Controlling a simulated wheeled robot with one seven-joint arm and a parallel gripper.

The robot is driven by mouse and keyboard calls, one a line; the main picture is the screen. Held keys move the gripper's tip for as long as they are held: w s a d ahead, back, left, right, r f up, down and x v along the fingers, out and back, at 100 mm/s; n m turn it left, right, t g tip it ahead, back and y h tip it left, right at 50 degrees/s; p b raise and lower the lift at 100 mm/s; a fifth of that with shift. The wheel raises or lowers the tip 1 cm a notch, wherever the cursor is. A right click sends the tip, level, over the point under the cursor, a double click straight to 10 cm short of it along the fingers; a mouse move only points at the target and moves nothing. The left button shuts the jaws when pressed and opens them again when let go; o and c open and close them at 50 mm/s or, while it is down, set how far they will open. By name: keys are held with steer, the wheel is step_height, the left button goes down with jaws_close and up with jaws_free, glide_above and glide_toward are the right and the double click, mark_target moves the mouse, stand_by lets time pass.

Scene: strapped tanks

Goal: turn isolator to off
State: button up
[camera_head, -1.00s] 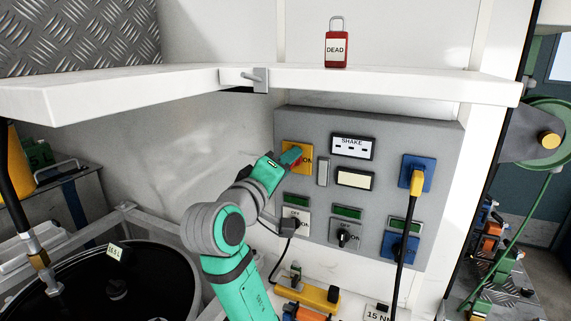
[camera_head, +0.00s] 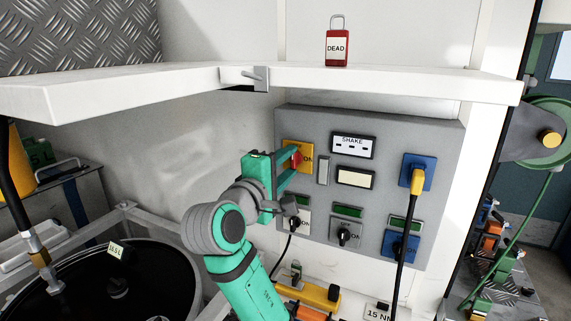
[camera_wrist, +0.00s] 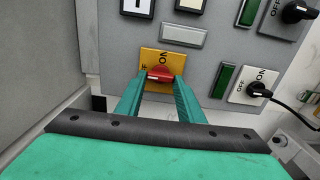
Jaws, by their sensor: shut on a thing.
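The isolator is a yellow plate (camera_head: 290,146) at the panel's upper left with a red handle (camera_head: 296,158). My gripper (camera_head: 297,163) is shut on the red handle, with one teal finger above the other in the head view. In the wrist view the red handle (camera_wrist: 160,74) lies crosswise between the fingertips of my gripper (camera_wrist: 160,79). The fingers hide part of the plate.

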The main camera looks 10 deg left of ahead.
steer(key=shift+a+f, duration=0.1)
steer(key=o, duration=1.1)
steer(key=shift+c, duration=0.2)
steer(key=s+a, duration=0.2)
steer(key=s, duration=0.8)
steer(key=shift+s, duration=0.3)
